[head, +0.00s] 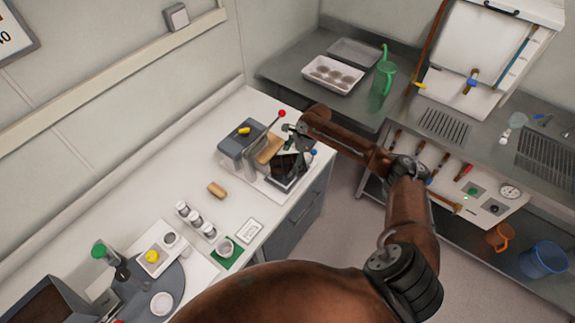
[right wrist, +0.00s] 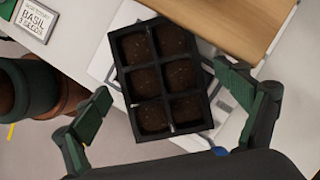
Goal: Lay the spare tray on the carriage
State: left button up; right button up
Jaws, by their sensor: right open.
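A black six-cell tray of dark soil (right wrist: 163,78) lies at the front of the grey seeding device (head: 238,150), above a pale base plate (right wrist: 103,65) that looks like the carriage. In the head view the tray (head: 288,168) is partly behind my right gripper (head: 291,140). My right gripper is open, also in the right wrist view (right wrist: 163,84), with one finger on each side of the tray and gaps between. I cannot tell whether the tray sits fully flat on the plate. My left gripper is not in view.
A wooden block (head: 268,148) stands beside the tray. A red-knobbed lever (head: 281,114) rises close to my right gripper. A label card (head: 249,231), vials (head: 195,219) and a green mat (head: 230,258) lie nearer. A white tray (head: 333,75) stands on the steel bench.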

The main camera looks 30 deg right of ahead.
jog(key=v, duration=1)
jog(key=shift+r, duration=0.2)
jog(key=shift+s+d+f, duration=0.1)
jog(key=shift+d, duration=0.05)
